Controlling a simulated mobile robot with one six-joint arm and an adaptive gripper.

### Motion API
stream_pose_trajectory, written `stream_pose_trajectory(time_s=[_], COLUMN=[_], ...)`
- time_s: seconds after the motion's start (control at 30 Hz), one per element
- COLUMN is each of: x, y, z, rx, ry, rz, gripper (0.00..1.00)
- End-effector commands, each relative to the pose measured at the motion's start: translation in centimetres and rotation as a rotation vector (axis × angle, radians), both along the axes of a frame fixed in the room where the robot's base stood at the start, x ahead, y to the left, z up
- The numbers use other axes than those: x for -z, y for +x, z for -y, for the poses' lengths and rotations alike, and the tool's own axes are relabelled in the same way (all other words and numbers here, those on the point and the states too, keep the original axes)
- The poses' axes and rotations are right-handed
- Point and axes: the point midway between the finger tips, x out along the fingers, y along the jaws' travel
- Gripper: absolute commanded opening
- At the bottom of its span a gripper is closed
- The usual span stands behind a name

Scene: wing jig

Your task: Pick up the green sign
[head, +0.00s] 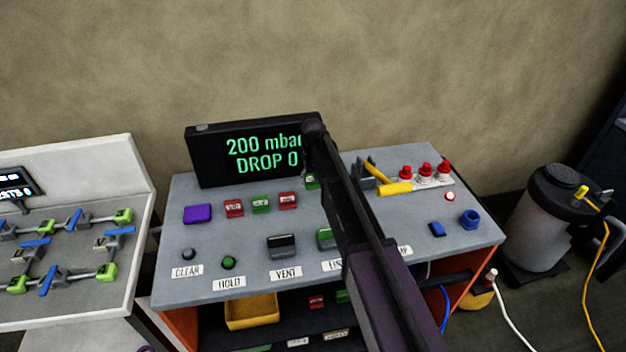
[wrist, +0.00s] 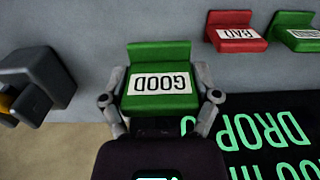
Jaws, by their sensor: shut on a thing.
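A green sign (wrist: 160,62) marked GOOD sits between the two grey fingers of my gripper (wrist: 160,84) in the wrist view. The fingers press on its left and right sides, so my gripper is shut on it. Its label reads upside down there. In the head view only a small green part of this sign (head: 312,183) shows below my gripper (head: 313,168), near the right end of the black display. My arm hides the rest. I cannot tell whether the sign still touches the grey panel.
Another green sign (head: 261,204) stands between two red signs (head: 234,208) on the grey panel (head: 215,240). The black display (head: 215,160) stands right behind. A yellow-handled tool (head: 394,188) and red-capped items (head: 425,170) lie to the right. A purple block (head: 197,213) is at left.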

Motion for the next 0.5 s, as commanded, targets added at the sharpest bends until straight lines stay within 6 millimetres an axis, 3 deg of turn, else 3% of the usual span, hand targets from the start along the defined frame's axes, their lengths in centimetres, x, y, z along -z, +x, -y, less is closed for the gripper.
stream_pose_trajectory(time_s=[0.2, 0.5], x=[-1.8, -2.3], y=[0.0, 0.0], z=[0.0, 0.0], rx=[0.000, 0.000], ry=[0.000, 0.000], rz=[0.000, 0.000], gripper=[0.32, 0.32])
